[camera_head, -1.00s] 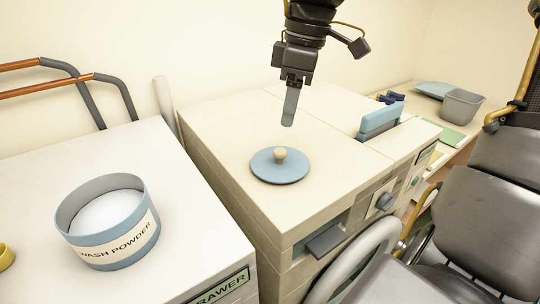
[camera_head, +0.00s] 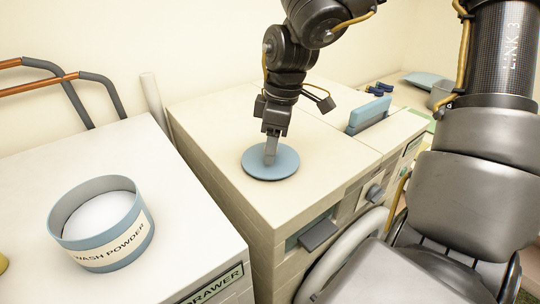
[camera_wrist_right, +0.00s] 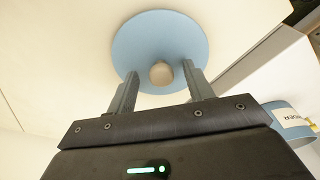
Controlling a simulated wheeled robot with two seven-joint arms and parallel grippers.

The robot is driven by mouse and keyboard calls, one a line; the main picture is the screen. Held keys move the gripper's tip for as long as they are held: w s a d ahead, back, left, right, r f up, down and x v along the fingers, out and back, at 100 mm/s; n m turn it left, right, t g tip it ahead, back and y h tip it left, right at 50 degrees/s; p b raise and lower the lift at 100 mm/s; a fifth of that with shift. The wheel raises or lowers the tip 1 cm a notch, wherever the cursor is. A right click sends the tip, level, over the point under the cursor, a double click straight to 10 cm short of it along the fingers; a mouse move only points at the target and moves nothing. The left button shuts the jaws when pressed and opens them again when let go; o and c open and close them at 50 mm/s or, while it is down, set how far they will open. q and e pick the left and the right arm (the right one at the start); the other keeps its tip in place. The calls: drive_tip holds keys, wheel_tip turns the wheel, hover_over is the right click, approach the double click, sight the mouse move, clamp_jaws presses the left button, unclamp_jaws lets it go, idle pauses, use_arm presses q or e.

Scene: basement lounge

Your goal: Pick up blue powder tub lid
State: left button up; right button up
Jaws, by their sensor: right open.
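The blue powder tub lid (camera_head: 284,166) is a flat round disc lying on the white machine top. Its pale round knob (camera_wrist_right: 161,73) shows in the right wrist view and is hidden behind the gripper in the head view. My right gripper (camera_head: 270,160) points down over the lid. In the right wrist view its two fingers (camera_wrist_right: 160,80) are open, one on each side of the knob, with gaps between. The blue tub (camera_head: 101,225), labelled wash powder and holding white powder, stands open on the left surface; part of it shows in the right wrist view (camera_wrist_right: 290,120). My left gripper is out of view.
The machine top (camera_head: 215,120) is otherwise clear around the lid. A blue upright piece (camera_head: 369,115) stands toward its right. A grey handle (camera_head: 318,234) sticks out at the front. A gap separates the machine from the left cabinet (camera_head: 190,240).

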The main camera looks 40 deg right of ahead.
drive_tip(key=shift+a+f, duration=0.1)
drive_tip(key=shift+f, duration=0.25)
drive_tip(key=shift+c, duration=0.4)
drive_tip(key=c, duration=1)
drive_tip(key=shift+r, duration=0.15)
wheel_tip(320, 180, up, 10)
drive_tip(key=shift+f+b, duration=0.1)
drive_tip(key=shift+b, duration=0.4)
